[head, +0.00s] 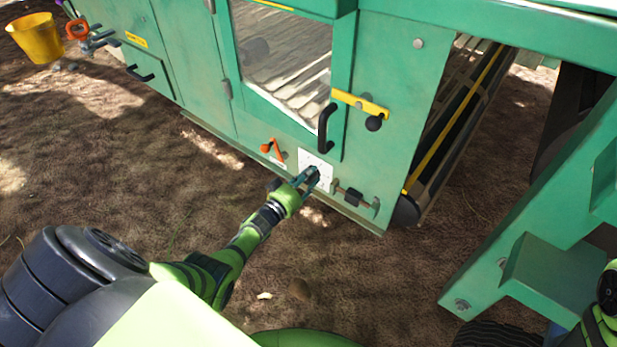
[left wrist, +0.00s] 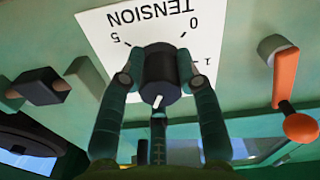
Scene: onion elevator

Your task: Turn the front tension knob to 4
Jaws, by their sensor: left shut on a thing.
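The front tension knob (head: 314,172) is a dark knob on a white dial plate (head: 318,160), low on the green machine's panel. In the left wrist view the black knob (left wrist: 160,72) shows a white mark on its face, towards the bottom of that picture. The dial plate (left wrist: 132,28) appears upside down there, with TENSION, 5, 0 and 1 readable. The other figures are hidden behind the knob and fingers. My left gripper (head: 307,179) is shut on the knob, with one finger on each side of it (left wrist: 158,82). My right gripper is not in view.
An orange-handled lever (head: 272,149) sits left of the dial, and a black block on a rod (head: 353,198) to its right. A black door handle (head: 326,128) and yellow latch (head: 360,103) are above. A green frame (head: 540,225) stands at right. Bare ground lies in front.

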